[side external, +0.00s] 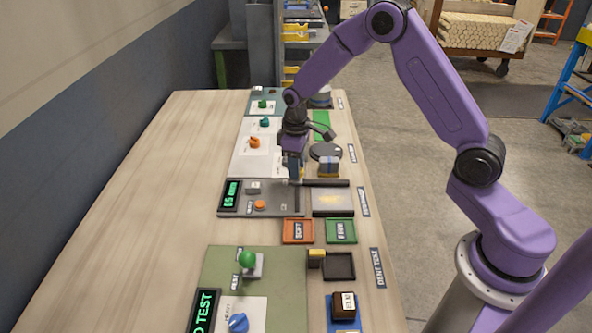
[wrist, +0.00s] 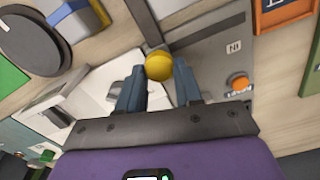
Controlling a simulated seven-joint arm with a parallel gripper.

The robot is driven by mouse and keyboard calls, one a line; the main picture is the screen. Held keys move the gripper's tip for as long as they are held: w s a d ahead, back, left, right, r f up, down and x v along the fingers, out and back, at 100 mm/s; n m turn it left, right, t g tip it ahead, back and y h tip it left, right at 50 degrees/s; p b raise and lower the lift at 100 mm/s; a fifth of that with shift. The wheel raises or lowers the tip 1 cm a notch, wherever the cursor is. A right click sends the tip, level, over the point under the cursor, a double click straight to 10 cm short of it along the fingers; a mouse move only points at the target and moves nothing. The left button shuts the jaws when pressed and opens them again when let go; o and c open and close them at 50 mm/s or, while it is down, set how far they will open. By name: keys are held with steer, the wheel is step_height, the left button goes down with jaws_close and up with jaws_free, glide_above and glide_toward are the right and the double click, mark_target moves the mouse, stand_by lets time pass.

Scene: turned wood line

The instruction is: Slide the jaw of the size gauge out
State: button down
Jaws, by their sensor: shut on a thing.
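The size gauge is a grey panel (side external: 280,209) with a green-lit display (side external: 231,195) and an orange button (side external: 260,204); its grey face also shows in the wrist view (wrist: 215,62). My gripper (side external: 295,180) is low over the far edge of the panel. In the wrist view its two blue-grey fingers (wrist: 159,85) are shut on a round yellow knob (wrist: 159,66). The knob is hidden behind my gripper in the side view. A dark bar (side external: 328,183) runs right from beside the fingertips. I cannot tell how the knob joins the jaw.
Orange (side external: 297,231) and green (side external: 341,231) trays lie in front of the gauge. A dark round disc (side external: 325,151) stands behind the bar. A white panel with an orange knob (side external: 254,142) lies behind. The table's left side (side external: 150,200) is clear.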

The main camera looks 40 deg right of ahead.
steer(key=shift+w+d, duration=0.2)
steer(key=c, duration=0.8)
jaws_free()
steer(key=shift+o, duration=0.2)
steer(key=shift+r, duration=0.1)
step_height(320, 180, up, 17)
steer(key=shift+r, duration=0.15)
steer(key=shift+s, duration=0.1)
